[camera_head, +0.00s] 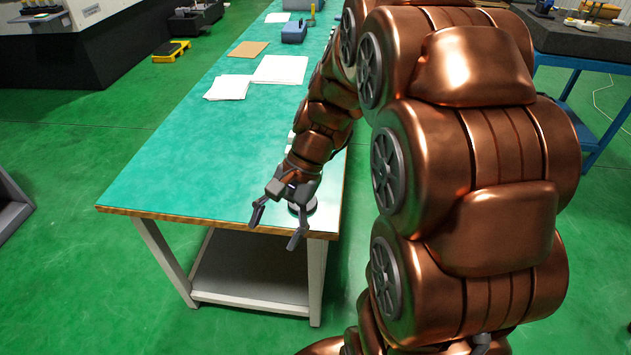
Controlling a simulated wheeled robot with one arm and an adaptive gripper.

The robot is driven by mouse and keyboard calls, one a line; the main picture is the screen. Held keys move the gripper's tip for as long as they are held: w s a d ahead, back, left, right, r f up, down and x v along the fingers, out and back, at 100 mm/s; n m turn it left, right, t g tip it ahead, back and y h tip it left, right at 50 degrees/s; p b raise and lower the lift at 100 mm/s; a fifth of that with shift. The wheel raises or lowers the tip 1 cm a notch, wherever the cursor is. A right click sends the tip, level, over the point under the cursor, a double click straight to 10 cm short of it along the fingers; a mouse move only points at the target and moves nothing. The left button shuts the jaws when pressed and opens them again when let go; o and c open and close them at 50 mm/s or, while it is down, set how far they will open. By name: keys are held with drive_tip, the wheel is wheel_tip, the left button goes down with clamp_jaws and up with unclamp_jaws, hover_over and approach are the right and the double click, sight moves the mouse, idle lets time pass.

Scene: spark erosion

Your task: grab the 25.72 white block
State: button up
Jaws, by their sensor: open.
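My gripper (276,235) is open and empty at the near right corner of the green-topped table (180,165). Its two grey fingers are spread and point down toward the table's front edge. I cannot clearly make out the white block. A small round object (304,206), pale on top and dark at the side, shows right beside my gripper, partly hidden by it. A small pale bit (291,138) shows at the left edge of my arm, too small to identify. My copper arm hides much of the table's right side.
White paper sheets (280,69) and a brown sheet (249,49) lie farther back on the table. A blue box (294,31) stands behind them. A dark-topped table with blue legs (585,40) stands at the far right.

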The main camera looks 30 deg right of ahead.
drive_tip(key=w+d+f+m+t+y+b, duration=0.1)
drive_tip(key=w+d+f+m+t+b, duration=0.1)
drive_tip(key=w+d+f+m, duration=0.1)
drive_tip(key=w+d+f+m+t+y+b, duration=0.1)
drive_tip(key=w+d+m, duration=0.4)
drive_tip(key=d, duration=0.5)
drive_tip(key=w+d+f+m+t+y+b, duration=0.1)
drive_tip(key=w+d+f+m+t+b, duration=0.3)
drive_tip(key=w+d+f, duration=0.2)
drive_tip(key=shift+w+d+t+y, duration=0.3)
drive_tip(key=shift+w+d, duration=0.45)
drive_tip(key=shift+w, duration=0.15)
drive_tip(key=d+m+t, duration=0.1)
drive_tip(key=d, duration=0.1)
drive_tip(key=w+d+f+m+b, duration=0.1)
drive_tip(key=d, duration=0.2)
drive_tip(key=d+f+m+t, duration=0.1)
drive_tip(key=d, duration=0.2)
drive_tip(key=shift+w+f+m+t, duration=0.15)
drive_tip(key=shift+m+t, duration=0.15)
drive_tip(key=shift+m, duration=0.1)
drive_tip(key=shift+w+d, duration=0.1)
drive_tip(key=shift+d, duration=0.05)
drive_tip(key=shift+w+a+f, duration=0.15)
drive_tip(key=shift+w+a, duration=0.05)
drive_tip(key=shift+w, duration=0.05)
drive_tip(key=shift+x, duration=3.4)
drive_tip(key=shift+w, duration=0.15)
clamp_jaws()
